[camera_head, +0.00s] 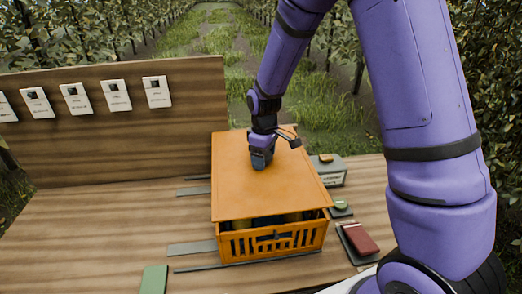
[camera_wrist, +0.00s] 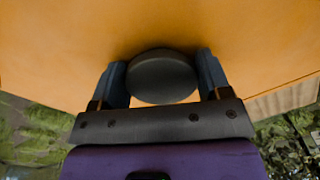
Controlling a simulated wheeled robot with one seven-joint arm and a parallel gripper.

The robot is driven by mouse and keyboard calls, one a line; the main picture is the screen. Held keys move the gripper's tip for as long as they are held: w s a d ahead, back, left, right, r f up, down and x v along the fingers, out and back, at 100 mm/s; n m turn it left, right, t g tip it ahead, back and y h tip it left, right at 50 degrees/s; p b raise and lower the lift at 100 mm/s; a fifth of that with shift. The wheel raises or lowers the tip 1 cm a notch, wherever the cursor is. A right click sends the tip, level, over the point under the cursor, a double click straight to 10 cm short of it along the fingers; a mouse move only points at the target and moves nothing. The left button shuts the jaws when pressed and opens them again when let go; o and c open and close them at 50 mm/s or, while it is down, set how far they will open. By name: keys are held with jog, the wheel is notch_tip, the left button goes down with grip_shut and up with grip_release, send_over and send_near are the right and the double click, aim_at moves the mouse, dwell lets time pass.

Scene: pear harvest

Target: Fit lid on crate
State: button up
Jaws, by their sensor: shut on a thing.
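The orange lid (camera_head: 255,190) lies over the top of the orange slatted crate (camera_head: 300,238) in the head view. At the near side a dark gap shows between the lid's edge and the crate's front wall, with something pale inside. Whether the far edges are seated is hidden. My gripper (camera_head: 262,158) is above the lid's middle, shut on the lid's dark round knob. In the wrist view my gripper's fingers (camera_wrist: 162,82) stand on both sides of the knob (camera_wrist: 161,77), with the lid (camera_wrist: 60,45) filling the upper part.
The wooden bench (camera_head: 110,225) carries grey strips left of the crate, a green block (camera_head: 154,279) in front, and a dark red box (camera_head: 360,239) and a grey box (camera_head: 328,170) on the right. A back board (camera_head: 120,125) with several white cards stands behind at left.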

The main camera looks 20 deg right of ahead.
jog(key=shift+f, duration=1.9)
jog(key=shift+d+f, duration=0.1)
jog(key=shift+f, duration=0.5)
jog(key=o, duration=0.8)
jog(key=shift+s, duration=0.1)
jog(key=shift+r, duration=5.5)
